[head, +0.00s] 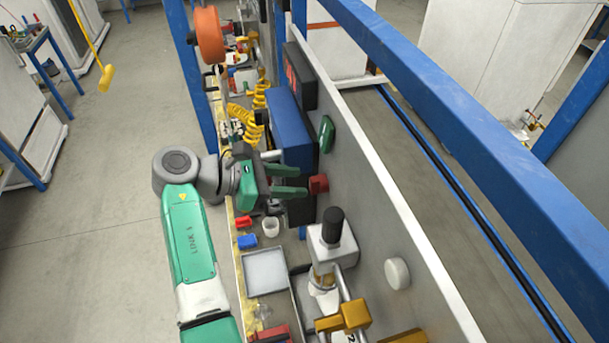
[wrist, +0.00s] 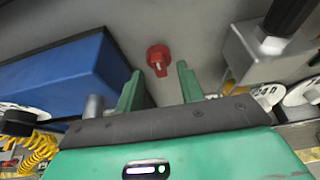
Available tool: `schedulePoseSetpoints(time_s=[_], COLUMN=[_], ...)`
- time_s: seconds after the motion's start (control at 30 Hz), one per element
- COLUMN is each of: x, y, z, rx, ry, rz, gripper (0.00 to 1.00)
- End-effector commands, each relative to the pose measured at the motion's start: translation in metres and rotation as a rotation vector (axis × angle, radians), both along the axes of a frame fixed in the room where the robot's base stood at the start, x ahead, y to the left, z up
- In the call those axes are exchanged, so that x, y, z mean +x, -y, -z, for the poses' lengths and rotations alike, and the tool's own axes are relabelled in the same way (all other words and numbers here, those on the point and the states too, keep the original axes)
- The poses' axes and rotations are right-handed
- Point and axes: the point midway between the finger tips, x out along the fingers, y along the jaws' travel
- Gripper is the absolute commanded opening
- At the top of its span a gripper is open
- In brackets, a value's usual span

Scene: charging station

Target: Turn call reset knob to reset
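A red knob (head: 318,184) sits on the grey upright panel behind the bench. In the wrist view the red knob (wrist: 158,58) has a pale marker on its face and lies just beyond my fingertips, roughly between them. My green gripper (head: 306,181) points at the panel from the left, its two fingers apart. In the wrist view my gripper (wrist: 158,75) is open with nothing between the fingers. The fingertips look close to the knob; I cannot tell whether they touch it. No lettering around the knob is readable.
A blue box (head: 289,130) stands beside my gripper; it fills the left of the wrist view (wrist: 70,75). A machine with a black knob (head: 332,225) stands on the near side. A white round knob (head: 397,273) and a green part (head: 326,134) are on the panel.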

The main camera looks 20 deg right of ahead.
Motion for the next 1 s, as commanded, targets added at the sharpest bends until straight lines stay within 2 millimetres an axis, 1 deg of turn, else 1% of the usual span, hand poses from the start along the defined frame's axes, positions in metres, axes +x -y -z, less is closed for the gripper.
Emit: schedulePoseSetpoints(time_s=[0.03,0.1,0.2,0.3,0.5,0.7,1.0], x=[-0.002,-0.002,-0.004,-0.004,-0.004,-0.004,-0.004], y=[0.008,0.017,0.026,0.029,0.029,0.029,0.029], z=[0.002,0.006,0.010,0.012,0.012,0.012,0.011], rx=[0.000,0.000,0.001,0.001,0.001,0.001,-0.002], ry=[0.000,0.001,0.001,0.002,0.003,0.003,0.022], rz=[0.001,0.000,0.000,0.000,-0.001,-0.001,-0.002], gripper=[0.38,0.38,0.38,0.38,0.38,0.00,0.00])
